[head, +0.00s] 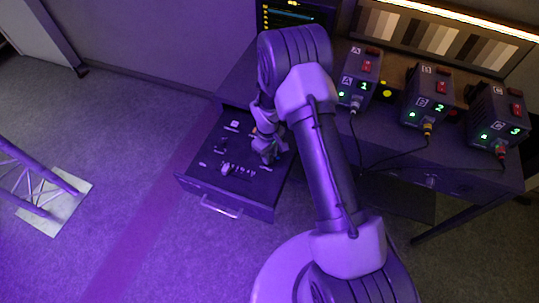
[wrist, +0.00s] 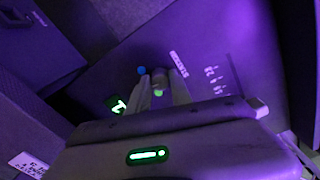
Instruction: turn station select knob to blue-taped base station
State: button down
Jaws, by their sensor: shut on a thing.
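The control panel is a pulled-out drawer (head: 215,185) with several small controls and white labels. My gripper (head: 268,155) reaches down to the panel's right part. In the wrist view, my gripper (wrist: 160,92) is shut on a dark round knob (wrist: 160,74), which I take to be the station select knob. A blue dot (wrist: 141,70) lies just left of the knob and a green dot shows between the fingers. A small green lit display (wrist: 118,106) is left of the fingers; its digit is hard to read. Most of the knob and its pointer are hidden.
Base stations 1 (head: 359,80), 2 (head: 427,97) and 3 (head: 497,115) stand on the desk at right, with cables hanging in front. Station 2's plug looks yellow, station 3's red; I cannot make out blue tape. A truss foot (head: 55,205) stands far left.

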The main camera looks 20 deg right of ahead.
jog(key=m+b, duration=0.2)
jog(key=m, duration=0.2)
jog(key=shift+f, duration=0.1)
jog(key=m+b, duration=0.2)
jog(key=m, duration=0.2)
jog(key=shift+m, duration=0.4)
dwell(0.4)
jog(key=c, duration=1.2)
grip_release()
jog(key=shift+o, duration=0.2)
notch_tip(320, 180, up, 18)
jog(key=p, duration=0.5)
jog(key=shift+w+a+f+p, duration=0.2)
jog(key=shift+a+p, duration=0.1)
jog(key=shift+a, duration=0.15)
